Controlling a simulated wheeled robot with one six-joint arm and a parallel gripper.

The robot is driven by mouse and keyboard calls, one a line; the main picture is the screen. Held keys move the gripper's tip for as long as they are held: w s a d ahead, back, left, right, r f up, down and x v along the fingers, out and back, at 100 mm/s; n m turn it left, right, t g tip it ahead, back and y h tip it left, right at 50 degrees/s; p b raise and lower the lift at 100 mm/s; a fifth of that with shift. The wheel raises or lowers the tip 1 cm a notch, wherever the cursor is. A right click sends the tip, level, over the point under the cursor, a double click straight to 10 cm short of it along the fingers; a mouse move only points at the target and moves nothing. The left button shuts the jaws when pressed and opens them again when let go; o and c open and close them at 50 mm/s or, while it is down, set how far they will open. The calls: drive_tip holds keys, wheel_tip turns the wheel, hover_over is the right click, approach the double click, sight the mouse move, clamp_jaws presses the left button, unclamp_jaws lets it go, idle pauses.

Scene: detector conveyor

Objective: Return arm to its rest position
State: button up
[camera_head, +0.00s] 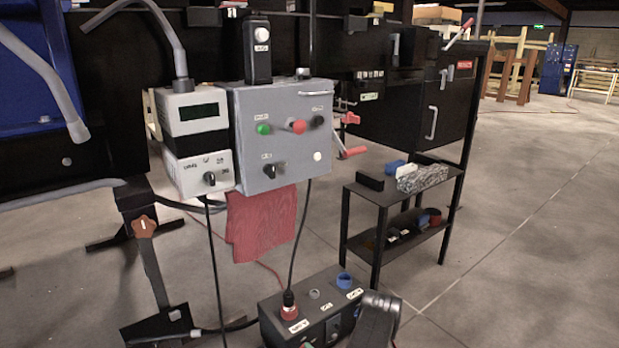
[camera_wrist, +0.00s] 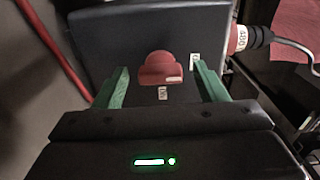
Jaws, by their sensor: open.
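My gripper (camera_wrist: 160,90) shows in the wrist view with two green fingers spread apart and nothing between them. Just beyond the fingertips is a red knob (camera_wrist: 160,68) on the face of a dark box, with small white labels near it. The fingers stand on either side of the knob in the picture; I cannot tell the exact gap to it. In the head view my dark arm end (camera_head: 377,318) is at the bottom, at the right end of the black connector box (camera_head: 325,318).
A grey control panel (camera_head: 285,165) with coloured buttons hangs above, beside a white meter unit (camera_head: 192,115). A red cloth (camera_head: 262,222) hangs below it. A cable plugs into the box. A black shelf cart (camera_head: 408,185) stands to the right. Open floor (camera_head: 540,240) lies further right.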

drive_tip(key=p+v, duration=0.4)
drive_tip(key=v, duration=1)
drive_tip(key=w+a+m+b, duration=0.1)
drive_tip(key=w+a+m, duration=0.7)
drive_tip(key=m, duration=0.9)
drive_tip(key=w, duration=0.3)
drive_tip(key=shift+w+r+b, duration=0.25)
drive_tip(key=shift+b, duration=0.15)
idle(0.4)
